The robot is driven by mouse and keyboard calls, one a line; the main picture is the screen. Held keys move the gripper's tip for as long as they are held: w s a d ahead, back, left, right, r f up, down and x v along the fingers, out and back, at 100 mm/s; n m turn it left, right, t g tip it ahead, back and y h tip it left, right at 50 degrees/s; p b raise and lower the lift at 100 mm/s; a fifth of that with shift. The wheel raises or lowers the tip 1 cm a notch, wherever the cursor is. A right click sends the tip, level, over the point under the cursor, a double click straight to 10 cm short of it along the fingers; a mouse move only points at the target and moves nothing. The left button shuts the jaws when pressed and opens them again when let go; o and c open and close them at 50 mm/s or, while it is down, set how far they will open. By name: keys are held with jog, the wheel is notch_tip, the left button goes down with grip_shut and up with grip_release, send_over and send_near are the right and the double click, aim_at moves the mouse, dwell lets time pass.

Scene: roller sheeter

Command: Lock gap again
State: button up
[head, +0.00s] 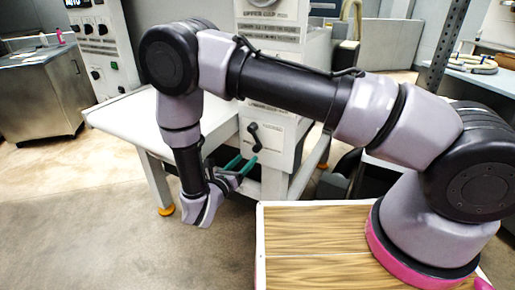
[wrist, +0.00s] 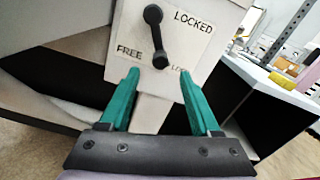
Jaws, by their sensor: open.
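A black lever (head: 254,137) sits on the white front panel of the roller sheeter. In the wrist view the lever (wrist: 156,38) runs nearly upright, its upper end tilted slightly left. LOCKED (wrist: 194,22) is printed to its upper right and FREE (wrist: 130,54) to its lower left. A smaller, partly hidden label shows at the lower right. I cannot tell which end is the pivot. My gripper (wrist: 158,78) has green fingers, spread apart and empty, with the lower lever end between and just beyond their tips. My gripper (head: 236,166) also shows below and left of the lever in the head view.
The sheeter's white table (head: 125,117) extends left of the panel on white legs. A control cabinet (head: 100,45) with knobs and a steel cabinet (head: 38,92) stand at the left. Open floor (head: 90,215) lies at the lower left. A grey post (head: 447,45) rises at the right.

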aim_at(255, 150)
jog(key=x, duration=0.9)
grip_shut()
jog(key=shift+s, duration=0.1)
dwell(1.1)
